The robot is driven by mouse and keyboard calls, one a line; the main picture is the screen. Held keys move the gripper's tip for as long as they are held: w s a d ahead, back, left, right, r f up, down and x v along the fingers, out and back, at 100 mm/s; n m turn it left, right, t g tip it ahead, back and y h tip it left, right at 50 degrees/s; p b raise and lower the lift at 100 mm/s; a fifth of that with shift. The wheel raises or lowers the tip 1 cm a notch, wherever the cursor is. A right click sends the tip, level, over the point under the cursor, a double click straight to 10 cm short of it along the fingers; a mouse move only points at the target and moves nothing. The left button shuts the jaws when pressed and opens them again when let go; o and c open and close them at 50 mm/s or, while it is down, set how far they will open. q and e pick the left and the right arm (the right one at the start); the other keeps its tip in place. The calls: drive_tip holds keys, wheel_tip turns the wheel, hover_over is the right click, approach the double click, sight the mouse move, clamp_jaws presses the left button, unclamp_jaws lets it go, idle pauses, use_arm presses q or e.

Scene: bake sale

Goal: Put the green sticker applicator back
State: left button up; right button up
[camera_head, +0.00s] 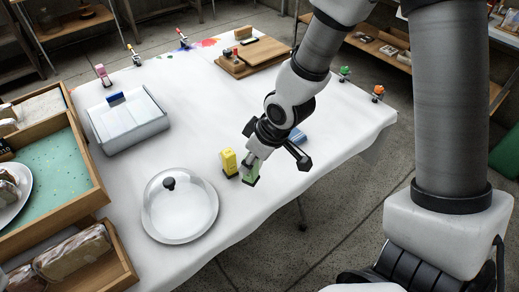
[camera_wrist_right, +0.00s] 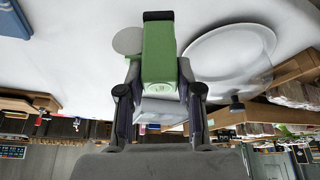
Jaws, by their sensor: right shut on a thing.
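The green sticker applicator (camera_head: 251,174) is between the fingers of my right gripper (camera_head: 256,162), which is shut on it. It is low over the front part of the table; I cannot tell whether its base touches the cloth. In the right wrist view the green applicator (camera_wrist_right: 159,55) fills the space between the fingertips of my right gripper (camera_wrist_right: 160,85), its dark end pointing up in the picture. A yellow applicator (camera_head: 229,162) stands upright just left of it. A blue object (camera_head: 297,135) lies behind the gripper, partly hidden by it. My left gripper is not in view.
A clear dome with a dark knob (camera_head: 180,212) sits front left on the white table (camera_head: 215,95). A grey bin (camera_head: 128,122) and wooden crates (camera_head: 92,190) stand left. A wooden board (camera_head: 262,52) lies at the back. Small figures, including an orange-topped one (camera_head: 378,92), line the edges.

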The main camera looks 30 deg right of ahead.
drive_tip(key=shift+w+d+r+p, duration=0.2)
drive_tip(key=shift+d+r+p, duration=0.3)
drive_tip(key=shift+p, duration=0.6)
drive_tip(key=w+d+f+p, duration=0.1)
drive_tip(key=w+d+f, duration=0.1)
drive_tip(key=w+d, duration=0.1)
drive_tip(key=w+d+f+p, duration=0.1)
drive_tip(key=w+d+f, duration=0.1)
drive_tip(key=w, duration=0.1)
drive_tip(key=w+d+f+p, duration=0.1)
drive_tip(key=w+d+f, duration=0.1)
drive_tip(key=w+d, duration=0.1)
drive_tip(key=shift+w+d+p, duration=0.3)
drive_tip(key=shift+p, duration=0.05)
drive_tip(key=shift+r, duration=0.15)
drive_tip(key=shift+f, duration=0.2)
drive_tip(key=o, duration=1.1)
drive_tip(key=shift+r, duration=0.1)
